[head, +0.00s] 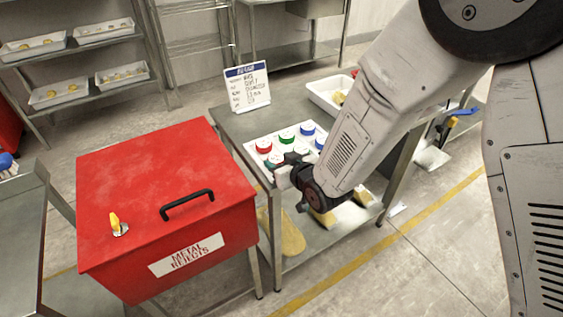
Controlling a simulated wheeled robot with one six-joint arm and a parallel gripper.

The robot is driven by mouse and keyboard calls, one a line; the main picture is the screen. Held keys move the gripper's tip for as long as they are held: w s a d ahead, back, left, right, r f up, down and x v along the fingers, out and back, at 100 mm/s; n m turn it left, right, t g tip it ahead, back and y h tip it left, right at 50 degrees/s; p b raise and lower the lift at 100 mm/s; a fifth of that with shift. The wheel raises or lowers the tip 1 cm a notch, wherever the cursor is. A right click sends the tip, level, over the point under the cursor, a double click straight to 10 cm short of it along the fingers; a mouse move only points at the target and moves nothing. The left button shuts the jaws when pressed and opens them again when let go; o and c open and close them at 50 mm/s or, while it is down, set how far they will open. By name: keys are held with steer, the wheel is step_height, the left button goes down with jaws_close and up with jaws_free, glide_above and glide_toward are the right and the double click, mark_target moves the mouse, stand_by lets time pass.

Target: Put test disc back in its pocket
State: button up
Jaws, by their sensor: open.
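A white holder (251,151) lies on the steel table, with several coloured discs in it. I see a red disc (263,146), a green disc (287,135) and a blue disc (307,128) in its back row. A second green disc (271,161) and part of another blue disc (320,142) show in front of them. My gripper and arm hide the holder's front right part. I cannot tell which disc is the test disc, or see an empty pocket.
A red metal rejects box (150,200) with a black handle stands left of the table (232,123). A sign (247,87) stands at the table's back left. A white tray (324,92) with yellow items lies at the back right, beside my arm.

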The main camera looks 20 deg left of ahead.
steer(key=shift+s+d+f, duration=0.1)
steer(key=shift+s, duration=0.05)
steer(key=v, duration=1.2)
steer(key=shift+r, duration=0.3)
steer(key=shift+w, duration=0.25)
steer(key=d+r+m+g+h, duration=0.1)
steer(key=d+r+m+h, duration=0.3)
steer(key=d, duration=0.8)
steer(key=d+r+m+g+h, duration=0.15)
steer(key=d+r+h, duration=0.4)
steer(key=d, duration=0.75)
steer(key=s+d+r+m+g, duration=0.1)
steer(key=s+d+r, duration=0.1)
steer(key=s, duration=0.4)
steer(key=s+d+r+m+g, duration=0.2)
steer(key=s+d+r, duration=0.1)
steer(key=s+d, duration=0.2)
steer(key=s+d+r+m+g, duration=0.1)
steer(key=s+d+r+g, duration=0.1)
steer(key=s, duration=0.6)
steer(key=shift+s+d+r+h, duration=0.1)
steer(key=shift+d+r+h, duration=0.1)
steer(key=shift+d+r, duration=0.3)
steer(key=shift+s+d+r+h, duration=0.1)
steer(key=shift+d+r+h, duration=0.05)
steer(key=shift+d, duration=0.6)
